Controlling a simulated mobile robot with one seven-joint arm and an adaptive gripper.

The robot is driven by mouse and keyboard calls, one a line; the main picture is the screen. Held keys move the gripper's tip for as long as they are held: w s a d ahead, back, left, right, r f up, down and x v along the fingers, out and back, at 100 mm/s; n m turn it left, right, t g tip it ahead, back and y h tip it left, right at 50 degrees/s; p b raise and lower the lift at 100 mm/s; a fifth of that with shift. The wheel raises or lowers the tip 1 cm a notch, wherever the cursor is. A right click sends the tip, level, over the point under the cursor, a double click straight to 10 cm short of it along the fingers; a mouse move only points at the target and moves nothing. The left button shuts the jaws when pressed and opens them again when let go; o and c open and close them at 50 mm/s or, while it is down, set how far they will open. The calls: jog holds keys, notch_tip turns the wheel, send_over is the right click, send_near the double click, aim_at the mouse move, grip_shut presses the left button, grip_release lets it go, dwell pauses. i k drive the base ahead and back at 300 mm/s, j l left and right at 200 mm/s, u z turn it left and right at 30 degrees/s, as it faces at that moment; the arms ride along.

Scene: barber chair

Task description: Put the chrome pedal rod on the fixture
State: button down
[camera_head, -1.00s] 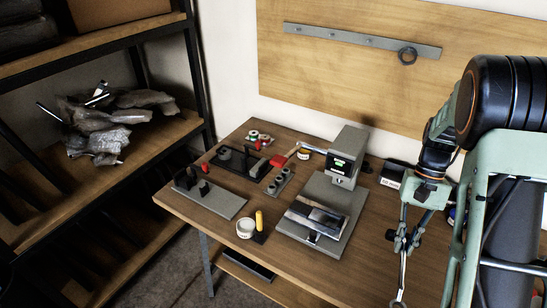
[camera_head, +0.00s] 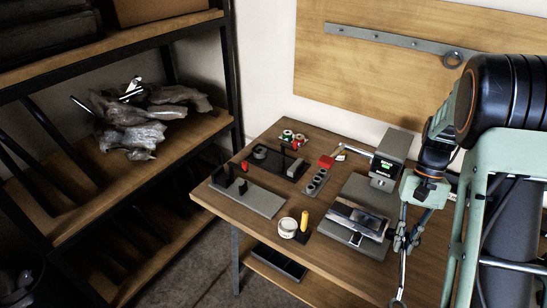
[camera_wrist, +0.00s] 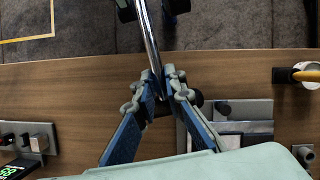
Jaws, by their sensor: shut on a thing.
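The chrome pedal rod (camera_head: 402,268) hangs below my gripper (camera_head: 407,238) at the right of the head view. A ring shows at its low end. In the wrist view the rod (camera_wrist: 148,38) runs up between the blue-padded fingers of my gripper (camera_wrist: 160,82), which are shut on it. A grey plate with black upright posts (camera_head: 262,200), which looks like the fixture, lies on the left front of the table. It is empty, and my gripper is well to its right.
The wooden table (camera_head: 330,252) also bears a white tub (camera_head: 287,228), a yellow-handled tool (camera_head: 304,219), a black stand with red parts (camera_head: 272,160), a grey block with holes (camera_head: 316,181) and a grey device with a green display (camera_head: 388,165). A shelf (camera_head: 60,230) stands at left.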

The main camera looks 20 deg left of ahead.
aim_at(277, 156)
jog(key=j+u, duration=0.1)
jog(key=j, duration=0.55)
jog(key=i+j+u, duration=0.15)
jog(key=i+j, duration=0.3)
jog(key=j, duration=0.15)
jog(key=i+j+u, duration=0.1)
jog(key=i, duration=0.4)
